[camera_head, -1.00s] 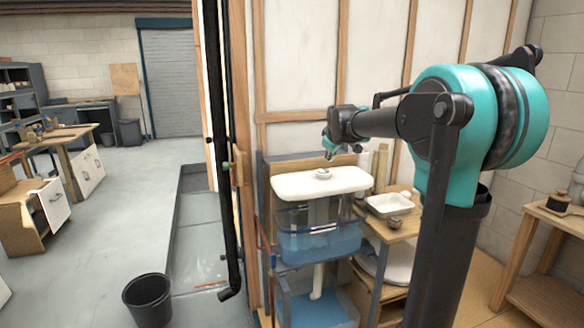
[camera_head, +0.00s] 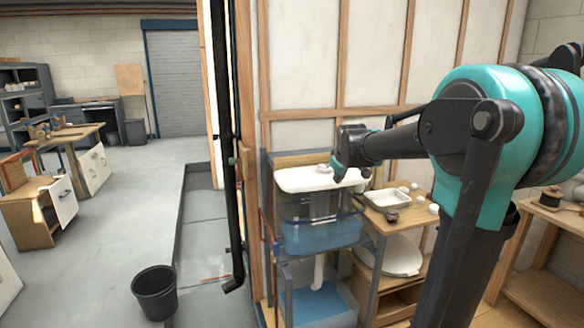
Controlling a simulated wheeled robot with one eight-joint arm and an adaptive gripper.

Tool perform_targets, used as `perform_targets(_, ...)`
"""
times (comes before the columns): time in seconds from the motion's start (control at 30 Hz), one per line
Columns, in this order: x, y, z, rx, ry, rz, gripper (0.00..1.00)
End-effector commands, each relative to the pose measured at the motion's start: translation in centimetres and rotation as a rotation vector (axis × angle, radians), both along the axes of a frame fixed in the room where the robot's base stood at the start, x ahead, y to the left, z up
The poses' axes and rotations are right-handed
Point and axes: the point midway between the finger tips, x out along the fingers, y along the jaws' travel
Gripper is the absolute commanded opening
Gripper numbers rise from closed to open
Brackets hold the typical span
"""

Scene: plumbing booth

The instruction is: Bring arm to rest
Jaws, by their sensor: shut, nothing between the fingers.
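My arm (camera_head: 400,140), dark with teal joints, reaches from the right toward the middle of the picture. My gripper (camera_head: 339,175) is small and dark at its far end and points down. It is shut and holds nothing. It shows in front of the right part of a white basin top (camera_head: 297,180); I cannot tell how far above or in front of it the gripper is. A small pale fitting (camera_head: 324,169) sits on the basin top, just left of the gripper.
Below the basin top is a clear blue tub (camera_head: 318,237) in a grey frame. A wooden shelf to its right holds a white tray (camera_head: 388,198) and small parts. A black pipe (camera_head: 226,140) and black bucket (camera_head: 153,292) stand left. Open floor (camera_head: 110,225) lies beyond.

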Motion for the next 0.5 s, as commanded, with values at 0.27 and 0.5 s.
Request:
perform_targets(0.27,-8.9,-1.3,-6.9,0.106,0.093,-0.14,0.0)
perform_targets(0.5,-22.0,-2.5,-16.2,0.239,0.221,-0.344,0.0)
